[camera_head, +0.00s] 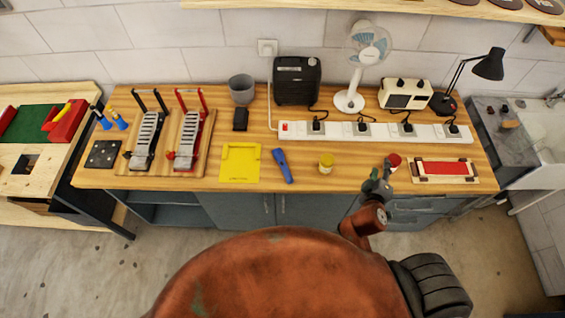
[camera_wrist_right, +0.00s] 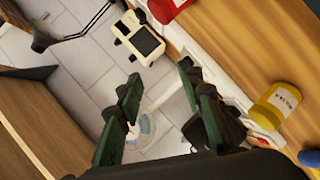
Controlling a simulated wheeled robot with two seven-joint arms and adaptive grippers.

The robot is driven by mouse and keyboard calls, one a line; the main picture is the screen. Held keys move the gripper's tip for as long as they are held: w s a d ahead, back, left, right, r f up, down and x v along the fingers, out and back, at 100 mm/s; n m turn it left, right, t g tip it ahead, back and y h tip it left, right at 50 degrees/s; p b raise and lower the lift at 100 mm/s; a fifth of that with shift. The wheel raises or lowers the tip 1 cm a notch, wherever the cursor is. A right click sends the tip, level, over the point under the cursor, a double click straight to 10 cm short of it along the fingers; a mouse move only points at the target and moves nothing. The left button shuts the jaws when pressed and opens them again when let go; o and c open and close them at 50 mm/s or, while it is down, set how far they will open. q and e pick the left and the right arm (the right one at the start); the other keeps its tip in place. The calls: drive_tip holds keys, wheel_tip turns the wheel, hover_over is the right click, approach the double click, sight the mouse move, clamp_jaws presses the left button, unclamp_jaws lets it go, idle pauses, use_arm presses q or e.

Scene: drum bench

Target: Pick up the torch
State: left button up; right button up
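The torch (camera_head: 283,166) is blue and lies on the wooden bench top near its front edge, right of a yellow plate. In the right wrist view, a bit of blue, probably the torch (camera_wrist_right: 311,158), shows at the right edge, cut off by the frame. My right gripper (camera_head: 378,176) is over the front of the bench, well to the right of the torch and close to a red-topped jar. In the wrist view its green-padded fingers (camera_wrist_right: 160,77) are spread apart with nothing between them. My left gripper is not in view.
A yellow jar (camera_head: 326,164) stands between the torch and my right gripper; the red-topped jar (camera_head: 394,160) is just beyond the gripper. A yellow plate (camera_head: 240,163) lies left of the torch. A long white power strip (camera_head: 385,132) runs behind.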

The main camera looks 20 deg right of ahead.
sight(283, 159)
drive_tip(key=w+a+r+n+t+y, duration=0.3)
drive_tip(key=w+a+r+n+t, duration=0.35)
drive_tip(key=w+a+n, duration=0.55)
drive_tip(key=w+a+f+n+g+y, duration=0.1)
drive_tip(key=a+f+n+y, duration=0.2)
drive_tip(key=a+f+n, duration=0.2)
drive_tip(key=a+f+n+g+y, duration=0.1)
drive_tip(key=a+f+n+y, duration=0.2)
drive_tip(key=a+f+n, duration=0.3)
drive_tip(key=w+a+f+n+g+y, duration=0.1)
drive_tip(key=a+f+n+y, duration=0.2)
drive_tip(key=a+f+n, duration=0.2)
drive_tip(key=shift+w+a+f+n+g, duration=0.2)
drive_tip(key=shift+f+n, duration=0.2)
drive_tip(key=shift+f, duration=0.2)
drive_tip(key=shift+w+a+f+n+g, duration=0.1)
drive_tip(key=shift+w+f+n+g, duration=0.05)
drive_tip(key=shift+f+n, duration=0.35)
drive_tip(key=x, duration=0.7)
drive_tip(key=shift+a, duration=0.1)
drive_tip(key=shift+w+a+f, duration=0.1)
drive_tip(key=shift+w+f, duration=0.15)
drive_tip(key=shift+w, duration=0.05)
drive_tip(key=shift+r, duration=0.1)
clamp_jaws()
